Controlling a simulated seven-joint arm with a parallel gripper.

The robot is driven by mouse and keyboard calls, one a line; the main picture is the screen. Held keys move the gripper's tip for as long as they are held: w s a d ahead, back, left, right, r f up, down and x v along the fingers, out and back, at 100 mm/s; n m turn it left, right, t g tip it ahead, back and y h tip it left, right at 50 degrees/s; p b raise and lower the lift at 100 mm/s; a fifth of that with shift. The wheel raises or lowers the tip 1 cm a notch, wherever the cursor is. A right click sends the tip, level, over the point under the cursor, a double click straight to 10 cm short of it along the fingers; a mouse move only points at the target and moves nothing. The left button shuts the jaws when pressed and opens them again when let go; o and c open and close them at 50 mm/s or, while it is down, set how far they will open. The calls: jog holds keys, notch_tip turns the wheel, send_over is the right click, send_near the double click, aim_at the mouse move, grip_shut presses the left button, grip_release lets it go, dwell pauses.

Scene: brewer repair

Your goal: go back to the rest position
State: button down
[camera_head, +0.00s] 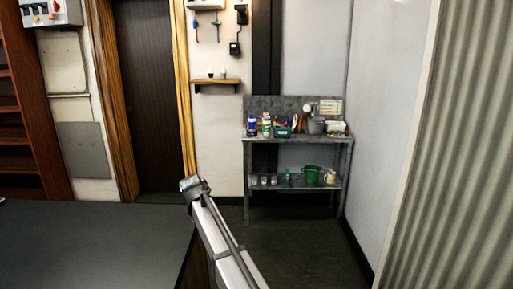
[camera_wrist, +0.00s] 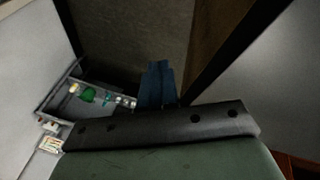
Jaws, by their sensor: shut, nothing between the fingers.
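In the wrist view my gripper (camera_wrist: 157,68) shows as a pair of dark blue fingers beyond a dark bar with holes. The fingers are together with nothing between them. They point away over a dark floor and touch nothing that I can see. In the head view a pale arm link of mine rises from the bottom edge to a grey end near the middle. I cannot make out the fingers there.
A dark worktop (camera_head: 90,240) fills the lower left. A metal shelf unit (camera_head: 293,189) with bottles, tubs and a green bucket (camera_head: 311,174) stands at the back. A corrugated panel (camera_head: 455,150) is at right. The dark floor (camera_head: 300,235) before the shelf looks clear.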

jog(key=s+d+f+g, duration=0.1)
jog(key=s+d+f, duration=0.2)
jog(key=d+f, duration=0.6)
jog(key=s+d+f+g, duration=0.2)
jog(key=s+d+f, duration=0.2)
jog(key=f, duration=0.9)
jog(key=s+d+f+m+g, duration=0.2)
jog(key=s+d+f, duration=0.95)
jog(key=f, duration=0.35)
jog(key=s+d+f+m+g, duration=0.1)
jog(key=s+d+f+g, duration=0.1)
jog(key=s, duration=1)
jog(key=s+d+f+m+g+y, duration=0.1)
jog(key=s+d+f, duration=0.3)
jog(key=s, duration=0.9)
jog(key=s+d+f+m+g, duration=0.1)
jog(key=s+d+f+g, duration=0.1)
jog(key=s+d+f, duration=0.2)
jog(key=s+f, duration=0.3)
jog(key=s, duration=0.5)
jog(key=shift+s+f+g+y, duration=0.25)
jog(key=shift+f+g+y, duration=0.05)
jog(key=shift+f+y, duration=0.1)
